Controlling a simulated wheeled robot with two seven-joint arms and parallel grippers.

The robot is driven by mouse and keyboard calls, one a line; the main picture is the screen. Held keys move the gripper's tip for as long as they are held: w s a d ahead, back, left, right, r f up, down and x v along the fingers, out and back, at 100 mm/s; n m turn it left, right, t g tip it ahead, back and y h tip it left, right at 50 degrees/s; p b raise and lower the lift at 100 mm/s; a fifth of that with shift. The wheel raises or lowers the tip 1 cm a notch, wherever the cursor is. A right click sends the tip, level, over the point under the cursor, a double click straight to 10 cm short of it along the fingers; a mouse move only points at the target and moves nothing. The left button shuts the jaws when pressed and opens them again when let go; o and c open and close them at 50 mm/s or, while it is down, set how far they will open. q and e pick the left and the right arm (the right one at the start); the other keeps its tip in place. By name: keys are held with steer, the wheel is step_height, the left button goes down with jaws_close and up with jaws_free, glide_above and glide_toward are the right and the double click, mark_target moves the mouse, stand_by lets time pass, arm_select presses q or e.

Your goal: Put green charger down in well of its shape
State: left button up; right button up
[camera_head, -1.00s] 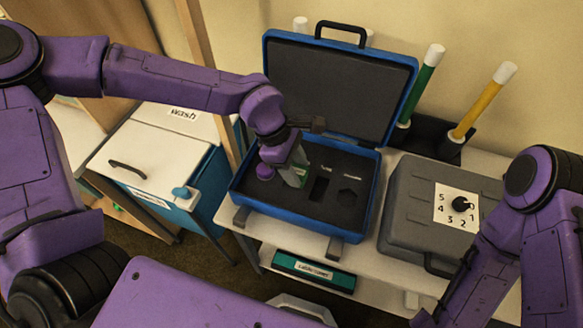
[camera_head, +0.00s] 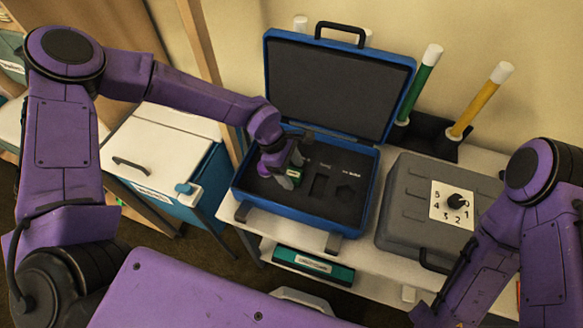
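The blue case (camera_head: 245,205) stands open on the table, with a dark foam insert inside. The foam has a rectangular well (camera_head: 319,187) and a six-sided well (camera_head: 345,194), both looking empty. My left gripper (camera_head: 289,178) is over the left part of the foam, left of the rectangular well. Its grey fingers are shut on the green charger (camera_head: 294,172), which shows only as a small green patch. The gripper hides the foam beneath, so I cannot tell whether the charger is in a well. My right arm is at the right; its gripper is out of view.
The upright case lid (camera_head: 335,85) is behind the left gripper. A grey case with a numbered dial (camera_head: 405,215) stands to the right. Green (camera_head: 420,85) and yellow (camera_head: 482,100) tubes stand behind it. A white-topped blue bin (camera_head: 150,155) is at left.

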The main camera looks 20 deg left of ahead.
arm_select(q)
steer(key=shift+r, duration=0.35)
steer(key=b+v, duration=0.1)
steer(key=v, duration=1)
steer(key=shift+r, duration=0.35)
steer(key=shift+a, duration=0.1)
